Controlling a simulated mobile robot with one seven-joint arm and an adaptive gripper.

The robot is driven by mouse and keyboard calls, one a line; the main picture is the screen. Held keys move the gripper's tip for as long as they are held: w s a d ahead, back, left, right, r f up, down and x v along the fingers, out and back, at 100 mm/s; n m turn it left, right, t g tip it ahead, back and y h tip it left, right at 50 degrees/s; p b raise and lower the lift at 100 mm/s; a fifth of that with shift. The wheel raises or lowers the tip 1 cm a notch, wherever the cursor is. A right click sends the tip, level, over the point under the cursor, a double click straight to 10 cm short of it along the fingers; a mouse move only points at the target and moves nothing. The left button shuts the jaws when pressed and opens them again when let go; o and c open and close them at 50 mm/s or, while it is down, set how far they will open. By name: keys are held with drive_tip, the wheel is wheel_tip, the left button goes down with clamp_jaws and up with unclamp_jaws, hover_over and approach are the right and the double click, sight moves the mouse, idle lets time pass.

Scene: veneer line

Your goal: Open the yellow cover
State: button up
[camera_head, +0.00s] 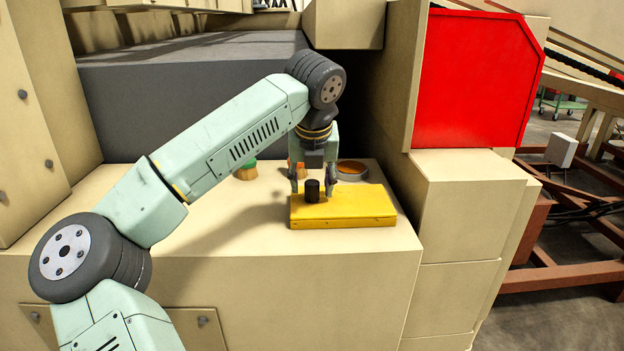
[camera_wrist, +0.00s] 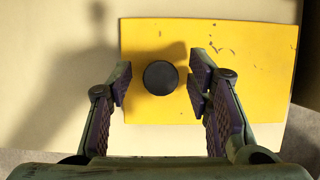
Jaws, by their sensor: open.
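The yellow cover (camera_head: 362,208) is a flat, scuffed lid lying shut on the beige top near its front right edge. It also shows in the wrist view (camera_wrist: 240,70). A round black knob (camera_head: 312,190) stands upright on its left part, and the wrist view shows this knob (camera_wrist: 160,78) from above. My gripper (camera_head: 314,180) is just above the cover. Its fingers (camera_wrist: 160,82) are spread, one on each side of the knob, with gaps visible between the pads and the knob. What lies beneath the cover is hidden.
A round grey-rimmed dish (camera_head: 352,168) sits just behind the cover. A green object (camera_head: 246,170) and an orange one partly hidden by my gripper stand to its left. A beige wall and a red panel (camera_head: 475,80) rise at the right.

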drive_tip(key=shift+w+f, duration=0.15)
drive_tip(key=shift+f, duration=0.35)
clamp_jaws()
idle(0.3)
